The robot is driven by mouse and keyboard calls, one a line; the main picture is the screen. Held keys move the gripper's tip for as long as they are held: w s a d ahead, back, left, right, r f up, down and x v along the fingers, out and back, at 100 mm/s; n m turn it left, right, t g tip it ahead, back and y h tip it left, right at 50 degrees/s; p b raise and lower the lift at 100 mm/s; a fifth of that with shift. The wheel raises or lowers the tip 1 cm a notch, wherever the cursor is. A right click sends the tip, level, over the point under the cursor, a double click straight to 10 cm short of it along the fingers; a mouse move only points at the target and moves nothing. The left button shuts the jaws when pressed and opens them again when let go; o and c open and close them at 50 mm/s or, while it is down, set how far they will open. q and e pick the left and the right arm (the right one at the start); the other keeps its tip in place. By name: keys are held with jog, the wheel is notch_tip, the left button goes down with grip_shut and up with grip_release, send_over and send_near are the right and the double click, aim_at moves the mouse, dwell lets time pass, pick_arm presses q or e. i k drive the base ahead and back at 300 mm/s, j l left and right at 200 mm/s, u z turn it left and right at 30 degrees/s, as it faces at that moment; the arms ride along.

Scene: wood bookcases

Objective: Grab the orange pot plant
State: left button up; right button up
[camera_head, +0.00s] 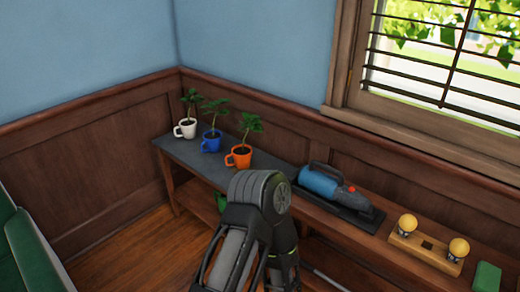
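The orange pot plant (239,155) is an orange mug-like pot with a handle and a leafy green plant. It stands upright on the dark grey top of a wooden bench (185,152) along the wall. A dark grey and black arm link of mine rises from the bottom middle, its rounded joint just below and in front of the orange pot in the picture. The pot is not covered by it. No gripper fingers show, and I cannot tell which arm this is.
A blue pot plant (211,142) and a white pot plant (186,129) stand left of the orange one. To the right are a blue-and-grey tool (322,183), a wooden block with yellow knobs (427,247) and a green box (486,277). Something green sits at left.

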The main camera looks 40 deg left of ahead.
aim_at(242, 154)
jog(key=j+z, duration=0.1)
jog(key=j, duration=1.15)
jog(key=i, duration=0.05)
